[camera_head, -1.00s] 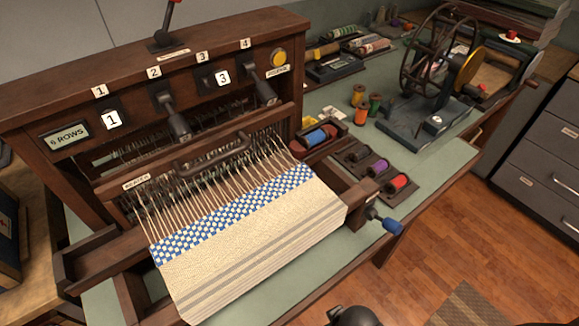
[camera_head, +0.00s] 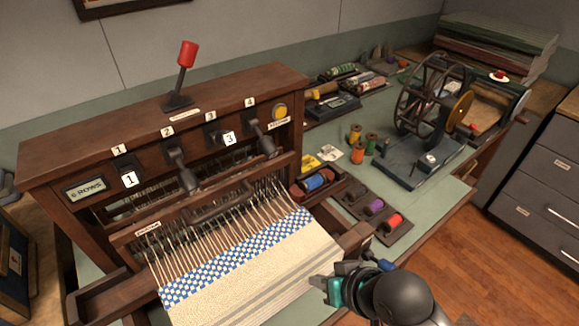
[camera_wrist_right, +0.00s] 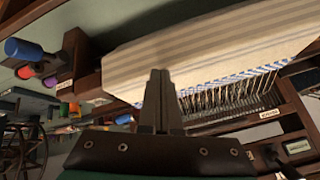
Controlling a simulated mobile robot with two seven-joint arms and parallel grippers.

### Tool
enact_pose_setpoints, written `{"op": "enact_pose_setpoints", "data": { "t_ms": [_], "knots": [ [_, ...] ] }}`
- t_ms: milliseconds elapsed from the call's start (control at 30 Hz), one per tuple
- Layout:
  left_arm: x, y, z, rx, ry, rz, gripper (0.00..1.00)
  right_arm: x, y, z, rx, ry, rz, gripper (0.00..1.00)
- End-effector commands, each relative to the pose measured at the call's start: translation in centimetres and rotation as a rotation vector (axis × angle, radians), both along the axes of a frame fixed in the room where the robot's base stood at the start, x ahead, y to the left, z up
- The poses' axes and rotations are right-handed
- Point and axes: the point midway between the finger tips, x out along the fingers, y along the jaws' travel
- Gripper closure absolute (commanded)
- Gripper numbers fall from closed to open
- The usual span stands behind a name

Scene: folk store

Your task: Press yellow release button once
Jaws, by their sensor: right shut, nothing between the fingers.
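The yellow release button (camera_head: 280,111) is a round button at the upper right of the wooden loom's front panel (camera_head: 70,166), right of lever 4 and above a small label. My right gripper (camera_head: 322,288) is low in the head view, in front of the loom by the right edge of the woven cloth (camera_head: 250,285), well below the button. Its fingers are shut and empty in the right wrist view (camera_wrist_right: 160,75), with the cloth behind them. The button cannot be made out in the wrist view. My left gripper is not in view.
A red-knobbed lever (camera_head: 187,55) rises from the loom's top. Numbered levers (camera_head: 181,168) stick out from the panel. A blue-handled crank (camera_wrist_right: 25,50) is at the loom's right side. Spools (camera_head: 394,220) and a spinning wheel (camera_head: 425,95) stand on the green table to the right.

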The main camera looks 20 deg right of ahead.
Motion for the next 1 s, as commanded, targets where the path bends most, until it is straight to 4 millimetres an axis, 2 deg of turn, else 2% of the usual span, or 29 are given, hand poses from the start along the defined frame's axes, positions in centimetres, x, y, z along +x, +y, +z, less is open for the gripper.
{"op": "enact_pose_setpoints", "data": {
  "t_ms": [100, 333, 600, 800, 1000],
  "knots": [
    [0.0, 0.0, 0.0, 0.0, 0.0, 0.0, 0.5, 3.1, 0.2, 1.4, 0.155, -0.085, -0.079, 1.0],
    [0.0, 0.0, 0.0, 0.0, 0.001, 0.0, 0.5, 8.6, -0.5, 5.6, 0.521, -0.223, -0.251, 1.0],
    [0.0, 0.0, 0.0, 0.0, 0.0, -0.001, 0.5, 13.9, -3.9, 12.0, 0.972, -0.34, -0.437, 1.0],
    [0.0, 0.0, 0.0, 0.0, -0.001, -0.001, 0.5, 15.8, -6.4, 15.4, 1.195, -0.387, -0.515, 1.0],
    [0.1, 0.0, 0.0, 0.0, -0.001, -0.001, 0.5, 16.3, -7.3, 16.5, 1.268, -0.402, -0.538, 1.0]
  ]
}}
